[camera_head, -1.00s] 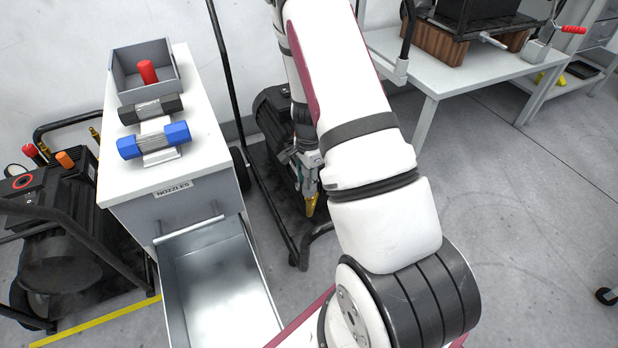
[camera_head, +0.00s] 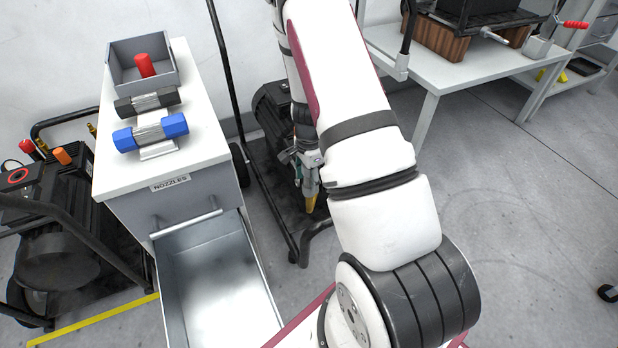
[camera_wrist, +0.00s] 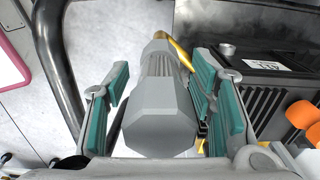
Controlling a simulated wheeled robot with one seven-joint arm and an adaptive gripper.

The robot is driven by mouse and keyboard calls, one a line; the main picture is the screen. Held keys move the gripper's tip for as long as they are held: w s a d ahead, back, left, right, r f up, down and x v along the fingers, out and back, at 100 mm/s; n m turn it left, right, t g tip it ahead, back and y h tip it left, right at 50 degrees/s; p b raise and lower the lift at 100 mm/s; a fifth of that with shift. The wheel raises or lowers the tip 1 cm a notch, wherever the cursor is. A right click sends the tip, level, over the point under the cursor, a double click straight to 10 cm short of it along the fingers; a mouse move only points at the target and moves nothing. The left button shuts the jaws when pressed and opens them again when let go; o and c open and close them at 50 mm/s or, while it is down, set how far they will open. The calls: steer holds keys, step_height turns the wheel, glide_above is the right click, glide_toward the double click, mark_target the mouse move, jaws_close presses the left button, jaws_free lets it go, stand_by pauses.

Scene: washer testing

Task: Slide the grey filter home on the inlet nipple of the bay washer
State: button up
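The grey filter (camera_wrist: 158,105), a ribbed cylinder with a broad faceted near end, shows in the wrist view between the fingers of my gripper (camera_wrist: 160,108). The teal pads stand on both sides of it, with a visible gap on the left and a narrower one on the right. A bent brass piece (camera_wrist: 175,48) is at the filter's far end; I cannot tell how far the filter sits on it. In the head view my gripper (camera_head: 308,168) is partly hidden by my arm, above a brass piece (camera_head: 311,202). The filter cannot be made out there.
A black motor on a tubular-framed cart (camera_head: 272,112) stands by the gripper. On the left is a cabinet marked NOZZLES (camera_head: 171,183) with an open drawer (camera_head: 222,285), a blue filter (camera_head: 150,132), a black one (camera_head: 147,102) and a grey bin (camera_head: 120,72). Another washer (camera_head: 60,215) stands far left.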

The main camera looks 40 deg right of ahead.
steer(key=shift+r, duration=0.1)
step_height(320, 180, up, 12)
steer(key=shift+f, duration=0.1)
stand_by(0.6)
stand_by(0.4)
